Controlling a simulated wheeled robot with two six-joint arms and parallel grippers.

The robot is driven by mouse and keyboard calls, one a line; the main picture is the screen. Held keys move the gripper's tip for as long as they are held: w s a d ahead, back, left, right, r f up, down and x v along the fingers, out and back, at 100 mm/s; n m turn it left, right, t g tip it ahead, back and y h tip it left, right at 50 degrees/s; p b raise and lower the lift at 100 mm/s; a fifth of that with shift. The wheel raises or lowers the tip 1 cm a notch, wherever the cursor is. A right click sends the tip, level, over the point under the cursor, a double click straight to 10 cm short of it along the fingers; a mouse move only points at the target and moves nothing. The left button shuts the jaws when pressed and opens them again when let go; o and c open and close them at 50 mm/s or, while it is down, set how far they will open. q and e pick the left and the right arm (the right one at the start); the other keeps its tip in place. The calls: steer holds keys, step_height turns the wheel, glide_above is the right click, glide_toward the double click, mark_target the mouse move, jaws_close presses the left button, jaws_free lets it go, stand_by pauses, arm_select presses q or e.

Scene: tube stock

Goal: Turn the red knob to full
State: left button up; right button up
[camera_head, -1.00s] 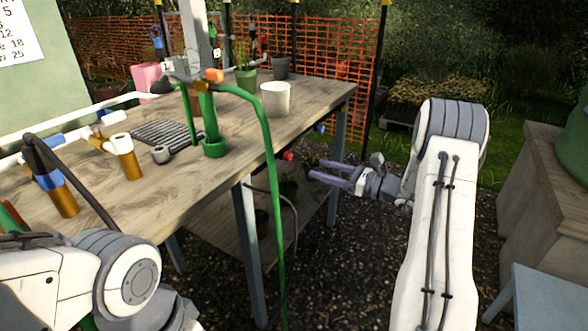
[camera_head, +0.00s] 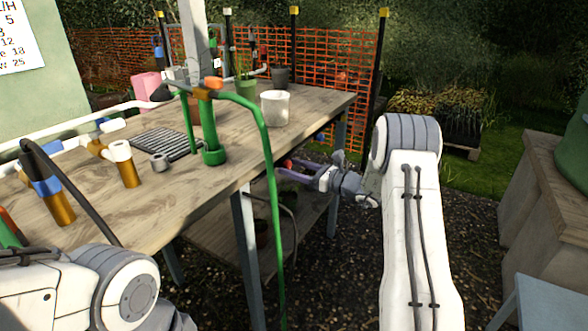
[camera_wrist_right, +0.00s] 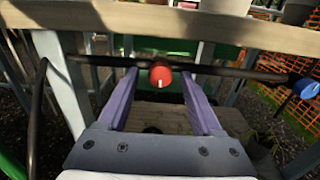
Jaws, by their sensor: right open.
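The red knob (camera_wrist_right: 160,76) is mounted on a dark pipe below the table's edge. A pale mark shows on its lower part. In the head view the knob (camera_head: 288,163) is partly covered by my right gripper (camera_head: 284,170). My right gripper is open, with its purple fingers pointing at the knob. In the right wrist view the knob appears between the two fingertips, with a gap on each side. I cannot tell whether the tips reach past its face. My left arm shows at the lower left, but its gripper is out of view.
A blue knob (camera_wrist_right: 306,88) sits on the same pipe to the right. The wooden table (camera_head: 215,170) overhangs the pipe. A green hose (camera_head: 272,200) hangs over its front edge. A white pot (camera_head: 275,108) and a green post (camera_head: 210,135) stand on top.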

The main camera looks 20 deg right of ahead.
jaws_close()
steer(key=shift+r+m+p, duration=0.2)
steer(key=shift+m+p, duration=0.3)
steer(key=shift+p, duration=0.35)
steer(key=shift+f+m, duration=0.1)
steer(key=shift+m, duration=0.2)
steer(key=shift+f, duration=0.1)
jaws_free()
steer(key=p+v, duration=0.1)
steer(key=v, duration=0.9)
steer(key=shift+s+d, duration=0.2)
steer(key=shift+s, duration=0.05)
